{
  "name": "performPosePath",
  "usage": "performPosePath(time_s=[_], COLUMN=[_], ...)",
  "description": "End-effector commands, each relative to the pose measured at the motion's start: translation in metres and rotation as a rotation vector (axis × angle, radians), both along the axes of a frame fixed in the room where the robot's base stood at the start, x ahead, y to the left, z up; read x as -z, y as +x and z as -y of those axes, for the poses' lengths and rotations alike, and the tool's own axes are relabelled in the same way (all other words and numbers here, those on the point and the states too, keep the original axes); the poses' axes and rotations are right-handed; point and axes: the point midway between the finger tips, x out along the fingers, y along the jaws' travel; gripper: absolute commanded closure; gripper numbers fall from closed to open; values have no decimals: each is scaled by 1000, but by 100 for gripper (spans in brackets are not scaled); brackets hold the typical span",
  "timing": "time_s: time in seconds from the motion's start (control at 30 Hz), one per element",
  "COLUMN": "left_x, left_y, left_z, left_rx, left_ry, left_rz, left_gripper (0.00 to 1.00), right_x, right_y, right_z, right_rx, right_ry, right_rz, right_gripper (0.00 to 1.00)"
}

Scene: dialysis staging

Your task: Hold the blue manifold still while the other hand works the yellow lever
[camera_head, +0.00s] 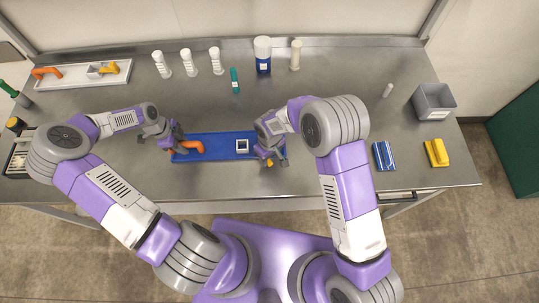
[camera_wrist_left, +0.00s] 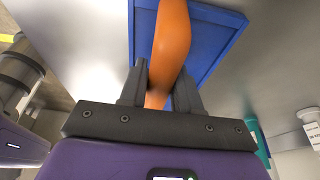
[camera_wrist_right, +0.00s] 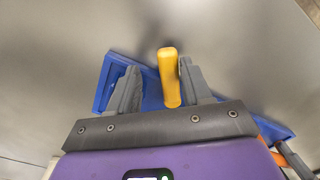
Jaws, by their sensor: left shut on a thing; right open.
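The blue manifold (camera_head: 218,153) is a flat blue board lying near the front of the steel table. It carries an orange handle (camera_head: 192,147) at its left and a pale square part (camera_head: 242,146) in the middle. My left gripper (camera_head: 175,143) is shut on the orange handle, which shows between its fingers in the left wrist view (camera_wrist_left: 170,40). My right gripper (camera_head: 271,158) is over the manifold's right end, open. In the right wrist view the yellow lever (camera_wrist_right: 170,75) stands between its fingers, closer to the right finger. The head view mostly hides the lever.
White bottles (camera_head: 187,63), a blue-labelled canister (camera_head: 263,55) and a teal item (camera_head: 235,80) stand behind. A tray (camera_head: 112,79) holding another orange handle is back left. A grey bin (camera_head: 433,101), a blue striped pack (camera_head: 384,155) and a yellow block (camera_head: 436,152) are at right.

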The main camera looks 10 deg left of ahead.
Motion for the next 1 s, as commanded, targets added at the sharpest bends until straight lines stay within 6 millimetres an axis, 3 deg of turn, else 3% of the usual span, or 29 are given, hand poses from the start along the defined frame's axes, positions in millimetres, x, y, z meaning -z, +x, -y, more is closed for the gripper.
performPosePath(time_s=[0.27,0.6,1.0], left_x=[0,0,1], left_y=[0,-1,-1], left_z=[0,-1,-3], left_rx=[1,2,0], left_ry=[0,2,5], left_rz=[-1,-1,-2], left_gripper=[95,94,94], right_x=[1,1,1], right_y=[0,1,1], right_z=[0,1,2], right_rx=[0,1,13], right_ry=[1,-1,-5], right_rz=[1,0,0], right_gripper=[51,100,100])
